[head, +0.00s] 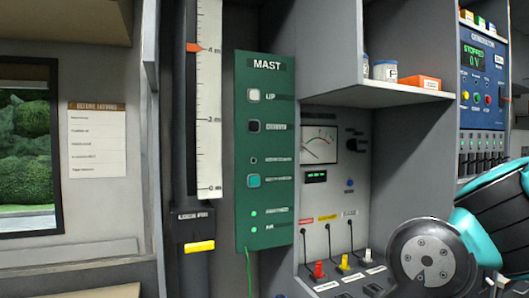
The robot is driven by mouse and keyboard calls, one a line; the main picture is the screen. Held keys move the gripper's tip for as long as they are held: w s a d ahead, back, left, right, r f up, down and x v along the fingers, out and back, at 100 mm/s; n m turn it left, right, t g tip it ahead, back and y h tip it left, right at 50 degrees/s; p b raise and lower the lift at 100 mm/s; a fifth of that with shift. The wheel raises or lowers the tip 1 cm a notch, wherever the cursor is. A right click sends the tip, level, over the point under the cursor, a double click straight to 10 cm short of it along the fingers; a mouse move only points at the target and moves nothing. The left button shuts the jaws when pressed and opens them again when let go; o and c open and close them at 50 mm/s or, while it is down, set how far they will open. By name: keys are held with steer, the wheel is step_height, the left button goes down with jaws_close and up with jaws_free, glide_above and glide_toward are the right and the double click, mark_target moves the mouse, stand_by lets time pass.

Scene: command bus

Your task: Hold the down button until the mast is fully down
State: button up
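The green MAST panel (265,150) stands upright near the middle of the head view. A small dark button or light and a larger teal button (254,181) sit lower, above two lit green lamps. To the left is a white height scale (208,120) marked in metres. Its orange pointer (195,48) is at about 4 m. My arm shows at the lower right, apart from the panel in the picture; my gripper's fingers are not seen.
A meter panel (333,190) with red, yellow and white plugs is right of the MAST panel. A shelf (400,97) holding jars and an orange box juts out above it. A blue generator panel (482,75) is far right. A green wire hangs below the MAST panel.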

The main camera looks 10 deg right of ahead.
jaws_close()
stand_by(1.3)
